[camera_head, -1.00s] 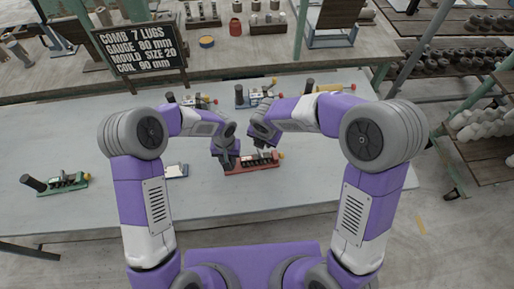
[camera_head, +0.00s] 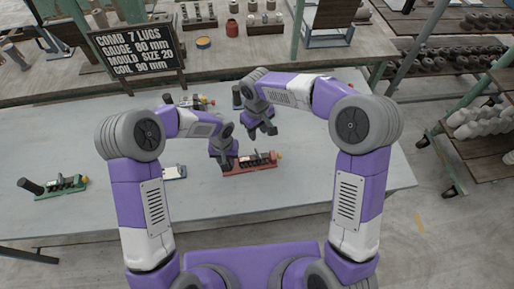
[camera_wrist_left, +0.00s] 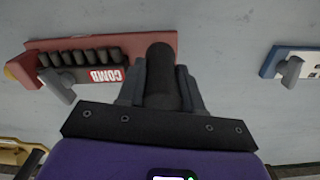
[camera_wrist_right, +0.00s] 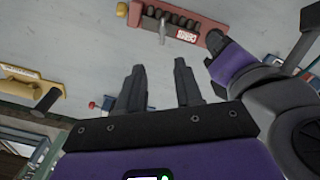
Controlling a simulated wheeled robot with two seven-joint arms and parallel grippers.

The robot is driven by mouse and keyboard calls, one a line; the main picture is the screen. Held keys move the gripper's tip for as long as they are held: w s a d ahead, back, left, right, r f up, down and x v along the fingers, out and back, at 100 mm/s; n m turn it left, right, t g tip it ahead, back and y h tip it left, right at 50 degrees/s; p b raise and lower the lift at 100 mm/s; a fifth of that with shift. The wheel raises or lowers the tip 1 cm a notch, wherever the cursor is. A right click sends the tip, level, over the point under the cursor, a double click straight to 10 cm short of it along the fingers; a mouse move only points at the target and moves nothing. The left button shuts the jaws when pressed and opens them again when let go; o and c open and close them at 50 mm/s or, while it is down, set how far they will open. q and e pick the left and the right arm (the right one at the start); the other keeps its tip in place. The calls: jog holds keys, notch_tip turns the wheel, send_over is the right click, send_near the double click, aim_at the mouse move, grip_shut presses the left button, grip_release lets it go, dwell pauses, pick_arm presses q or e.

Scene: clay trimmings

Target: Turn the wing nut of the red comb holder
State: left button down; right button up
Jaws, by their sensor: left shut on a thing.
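The red comb holder (camera_head: 262,167) lies on the grey table, with a row of dark lugs and a "COMB" label in the left wrist view (camera_wrist_left: 165,42). Its grey wing nut (camera_wrist_left: 57,86) sticks out from the side of the holder near the lugs; it also shows in the right wrist view (camera_wrist_right: 162,30). My left gripper (camera_head: 226,166) is shut on the holder's black handle (camera_wrist_left: 161,75), with a finger on each side. My right gripper (camera_wrist_right: 158,80) is open and empty, above and apart from the holder, its fingers clear of the wing nut.
A green comb holder (camera_head: 62,187) lies at the left of the table, and a blue one (camera_wrist_left: 285,58) lies beside the red one. A yellow holder (camera_wrist_right: 35,86) shows in the right wrist view. A lettered sign (camera_head: 138,52) stands at the back left. The table's right part is bare.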

aim_at(257, 151)
notch_tip(257, 151, down, 12)
jog(key=shift+r+m, duration=0.1)
jog(key=shift+m, duration=1.1)
grip_shut()
